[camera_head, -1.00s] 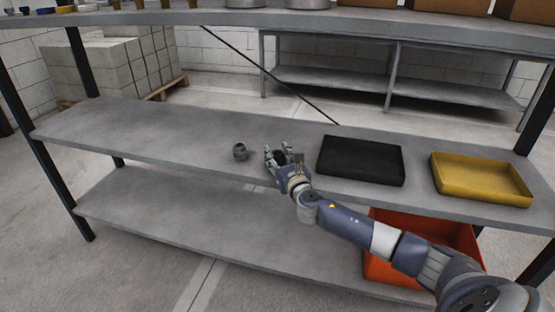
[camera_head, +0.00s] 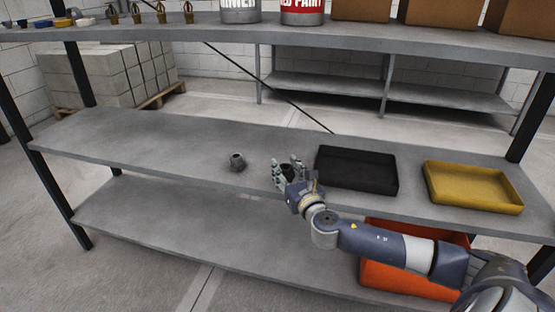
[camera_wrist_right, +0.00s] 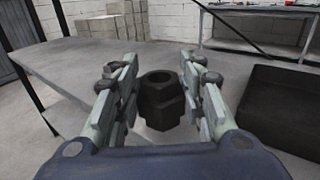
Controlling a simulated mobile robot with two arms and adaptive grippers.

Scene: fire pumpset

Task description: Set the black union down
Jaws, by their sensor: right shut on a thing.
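The black union (camera_wrist_right: 162,100) stands upright between the fingers of my right gripper (camera_wrist_right: 160,92) in the right wrist view. My right gripper is shut on it. In the head view my right gripper (camera_head: 288,168) is over the middle shelf (camera_head: 150,145), left of the black tray, and the union (camera_head: 286,170) shows small and dark between the fingers. I cannot tell whether its underside touches the shelf. My left gripper is not in view.
A grey fitting (camera_head: 237,162) stands on the shelf left of my gripper. The black tray (camera_head: 357,183) and a yellow tray (camera_head: 472,201) are to the right. An orange bin (camera_head: 405,280) is below. The shelf's left part is clear.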

